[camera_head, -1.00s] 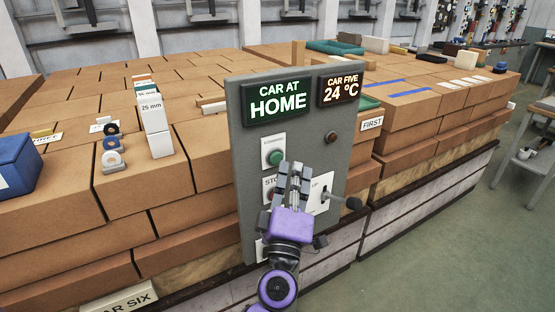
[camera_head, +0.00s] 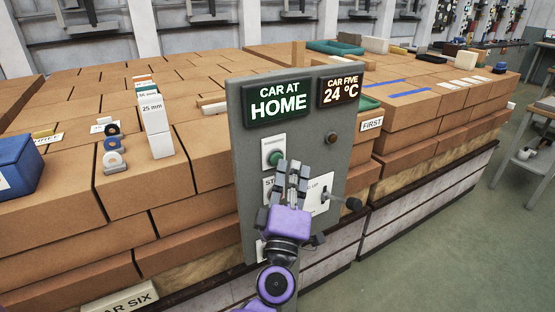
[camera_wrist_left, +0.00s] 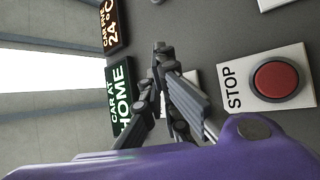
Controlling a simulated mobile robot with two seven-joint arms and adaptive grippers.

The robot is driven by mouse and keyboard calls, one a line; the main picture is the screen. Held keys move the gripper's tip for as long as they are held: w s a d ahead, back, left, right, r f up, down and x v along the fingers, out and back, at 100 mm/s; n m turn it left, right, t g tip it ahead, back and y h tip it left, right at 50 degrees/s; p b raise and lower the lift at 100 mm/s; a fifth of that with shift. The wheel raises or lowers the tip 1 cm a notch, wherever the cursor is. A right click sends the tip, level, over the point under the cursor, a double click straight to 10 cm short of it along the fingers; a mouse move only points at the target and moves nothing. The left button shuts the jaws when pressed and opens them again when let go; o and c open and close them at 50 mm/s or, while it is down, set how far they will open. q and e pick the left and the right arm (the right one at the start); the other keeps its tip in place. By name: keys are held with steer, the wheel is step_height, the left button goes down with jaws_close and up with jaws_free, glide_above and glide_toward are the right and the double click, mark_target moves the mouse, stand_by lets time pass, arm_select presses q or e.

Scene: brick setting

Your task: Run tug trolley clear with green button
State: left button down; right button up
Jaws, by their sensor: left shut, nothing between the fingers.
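The grey control panel (camera_head: 240,150) stands upright against the stacked brown blocks. Its green button (camera_head: 276,158) sits on a white plate below the lit "CAR AT HOME" sign (camera_head: 278,102). My left gripper (camera_head: 293,167) is shut and empty, in front of the panel. Its tips are just right of and slightly below the green button; I cannot tell whether they touch the panel. In the left wrist view the gripper (camera_wrist_left: 165,55) also shows, with the red STOP button (camera_wrist_left: 276,79) right of it. The green button is not visible there. My right gripper is not in view.
A lever with a dark knob (camera_head: 353,203) sticks out at the panel's right. A second sign, "CAR FIVE 24 °C" (camera_head: 340,91), is above a brown round button (camera_head: 331,138). Brown blocks (camera_head: 180,215) fill the area behind. Open floor (camera_head: 440,240) is at the right.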

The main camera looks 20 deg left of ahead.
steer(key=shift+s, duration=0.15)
arm_select(q)
steer(key=shift+w+a, duration=0.1)
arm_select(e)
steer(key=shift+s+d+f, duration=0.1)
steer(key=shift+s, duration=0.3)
arm_select(q)
steer(key=shift+w+a, duration=0.1)
steer(key=shift+a, duration=0.05)
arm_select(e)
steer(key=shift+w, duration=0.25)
arm_select(q)
steer(key=shift+w+a, duration=0.1)
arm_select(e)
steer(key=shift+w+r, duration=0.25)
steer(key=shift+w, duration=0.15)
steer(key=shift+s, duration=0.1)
arm_select(q)
steer(key=shift+s+d, duration=0.6)
steer(key=shift+d, duration=0.1)
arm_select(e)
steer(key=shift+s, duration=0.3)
